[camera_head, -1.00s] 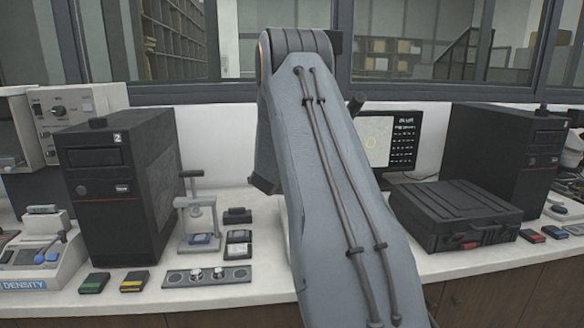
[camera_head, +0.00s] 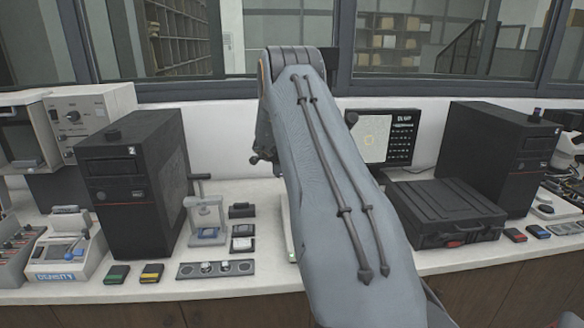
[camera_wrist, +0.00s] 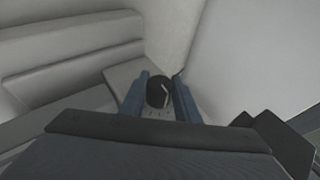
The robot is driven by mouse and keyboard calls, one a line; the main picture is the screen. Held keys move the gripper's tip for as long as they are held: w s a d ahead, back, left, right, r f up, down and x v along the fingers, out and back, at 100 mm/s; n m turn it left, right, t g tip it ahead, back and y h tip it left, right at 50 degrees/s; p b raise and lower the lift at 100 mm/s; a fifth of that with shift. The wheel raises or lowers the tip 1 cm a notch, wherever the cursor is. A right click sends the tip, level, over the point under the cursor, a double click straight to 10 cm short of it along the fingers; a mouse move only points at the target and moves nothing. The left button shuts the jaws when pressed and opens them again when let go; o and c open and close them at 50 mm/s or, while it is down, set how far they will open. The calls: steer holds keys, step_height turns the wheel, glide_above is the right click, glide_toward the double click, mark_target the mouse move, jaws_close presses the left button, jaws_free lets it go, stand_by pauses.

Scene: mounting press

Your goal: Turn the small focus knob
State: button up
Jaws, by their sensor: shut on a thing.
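A small round black knob (camera_wrist: 158,92) with a pale pointer line shows in the wrist view, which I take as the small focus knob. It sits at a pale surface with faint marks around it. My gripper (camera_wrist: 160,98) has its two blue fingers on either side of the knob and is shut on it. In the head view my arm covers the knob and the fingers, so neither shows there.
A black case (camera_head: 450,212) and a tall black unit (camera_head: 490,155) stand right of my arm. A second black unit (camera_head: 130,200) and a small stand press (camera_head: 207,212) stand left. A screen (camera_head: 378,138) is behind my arm. Pale walls surround the knob closely.

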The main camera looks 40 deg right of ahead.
steer(key=shift+d+f+g+y+b, duration=0.1)
steer(key=shift+g+y+b, duration=0.3)
steer(key=shift+g+y, duration=0.4)
steer(key=shift+f+n+g+b, duration=0.15)
steer(key=shift+n+g+b, duration=0.25)
steer(key=shift+g+b, duration=0.55)
steer(key=g+y+b, duration=0.1)
steer(key=b, duration=0.3)
steer(key=shift+y+b, duration=0.4)
steer(key=shift+b, duration=0.3)
steer(key=shift+s+n+g+b, duration=0.15)
steer(key=shift+n+g+b, duration=0.15)
steer(key=shift+g+b, duration=0.45)
steer(key=o, duration=1)
steer(key=shift+s+r, duration=0.1)
steer(key=shift+r, duration=0.1)
steer(key=shift+o, duration=0.2)
steer(key=shift+r+t, duration=0.1)
steer(key=shift+t, duration=0.2)
